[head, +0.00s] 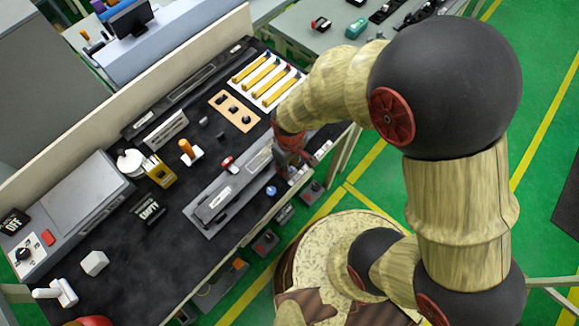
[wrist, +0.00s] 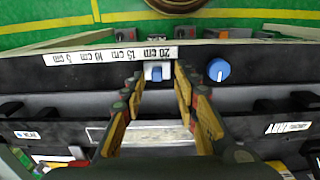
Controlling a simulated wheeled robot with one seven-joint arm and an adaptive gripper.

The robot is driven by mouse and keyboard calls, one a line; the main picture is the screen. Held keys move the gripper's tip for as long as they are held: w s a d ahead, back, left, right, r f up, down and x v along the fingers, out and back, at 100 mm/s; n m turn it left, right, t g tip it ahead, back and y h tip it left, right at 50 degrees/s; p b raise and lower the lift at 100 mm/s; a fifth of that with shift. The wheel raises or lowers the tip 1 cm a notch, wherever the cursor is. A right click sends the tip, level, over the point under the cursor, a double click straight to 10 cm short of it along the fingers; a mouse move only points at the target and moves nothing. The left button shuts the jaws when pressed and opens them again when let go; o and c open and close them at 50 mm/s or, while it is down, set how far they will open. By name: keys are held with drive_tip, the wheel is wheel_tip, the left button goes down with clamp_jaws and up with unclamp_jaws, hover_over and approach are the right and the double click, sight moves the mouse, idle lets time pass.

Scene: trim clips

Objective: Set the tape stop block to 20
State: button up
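In the wrist view a white scale strip (wrist: 110,56) on the dark bench edge carries upside-down marks from 5 cm to 20 cm. A small white and blue stop block (wrist: 154,72) sits at the strip, close to the 20 cm mark. My gripper (wrist: 157,76) is open, one finger on each side of the block, with narrow gaps showing. Whether either finger touches it lower down I cannot tell. In the head view my gripper (head: 292,155) is over the bench's right edge, and I cannot make out the block there.
A blue knob (wrist: 217,70) stands close to the right finger in the wrist view. A grey fixture (head: 225,190) lies beside the gripper on the black bench (head: 130,240). Yellow bars in a white tray (head: 268,80) lie farther back. Green floor is beyond the edge.

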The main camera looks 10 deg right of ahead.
wheel_tip(320, 180, up, 11)
idle(0.3)
drive_tip(key=shift+f, duration=0.1)
idle(0.4)
